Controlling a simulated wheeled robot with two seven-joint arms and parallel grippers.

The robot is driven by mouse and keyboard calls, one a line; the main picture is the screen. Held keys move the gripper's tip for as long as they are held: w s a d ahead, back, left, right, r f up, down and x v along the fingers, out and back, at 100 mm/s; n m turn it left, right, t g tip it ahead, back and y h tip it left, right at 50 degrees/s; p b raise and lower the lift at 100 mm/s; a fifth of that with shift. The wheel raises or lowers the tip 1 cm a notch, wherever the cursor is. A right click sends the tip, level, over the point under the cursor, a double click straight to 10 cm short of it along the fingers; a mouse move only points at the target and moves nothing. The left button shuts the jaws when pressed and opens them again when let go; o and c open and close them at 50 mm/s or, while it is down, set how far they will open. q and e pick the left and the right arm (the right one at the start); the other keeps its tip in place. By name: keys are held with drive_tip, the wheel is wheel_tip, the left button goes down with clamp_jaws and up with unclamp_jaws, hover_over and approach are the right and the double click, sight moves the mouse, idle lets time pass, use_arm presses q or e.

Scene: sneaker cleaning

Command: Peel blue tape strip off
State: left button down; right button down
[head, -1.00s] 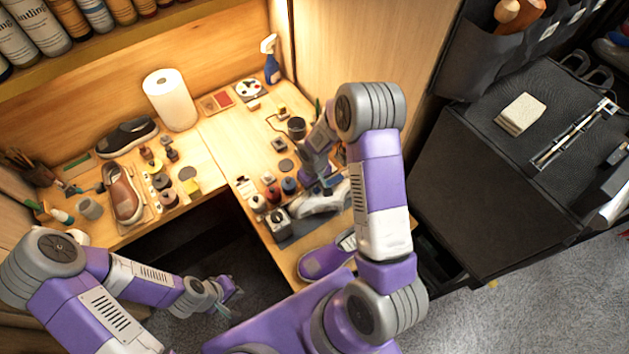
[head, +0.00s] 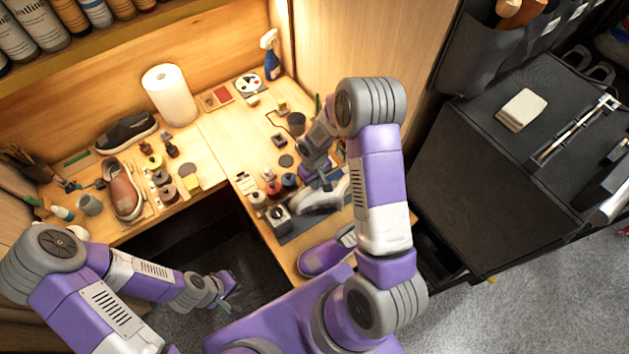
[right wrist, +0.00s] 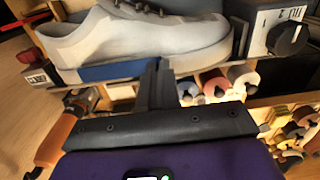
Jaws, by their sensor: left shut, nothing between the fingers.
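A white-grey sneaker (right wrist: 140,40) fills the upper part of the right wrist view. It also shows on the right part of the bench in the head view (head: 318,197). The blue tape strip (right wrist: 110,72) runs along the lower edge of its sole. My right gripper (right wrist: 154,68) has its dark fingers close together at the right end of the strip; whether they pinch the tape is hidden. In the head view this gripper (head: 324,182) is over the sneaker. My left gripper (head: 222,302) is shut and empty, low in front of the bench, away from the sneaker.
A timer-like box with a dial (right wrist: 286,38) stands close right of the sneaker. Several small bottles and jars (head: 270,185) stand to its left on the bench. A purple shoe (head: 325,258) lies nearer. A black cabinet (head: 500,150) is at the right.

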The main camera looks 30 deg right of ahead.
drive_tip(key=shift+s+d+r+p, duration=0.15)
drive_tip(key=shift+r+p, duration=0.45)
drive_tip(key=shift+r, duration=0.4)
drive_tip(key=shift+s+d+r+p, duration=0.15)
drive_tip(key=shift+r+p, duration=0.4)
drive_tip(key=shift+r, duration=0.4)
drive_tip(key=shift+a, duration=0.1)
wheel_tip(320, 180, up, 4)
drive_tip(key=shift+p, duration=1.2)
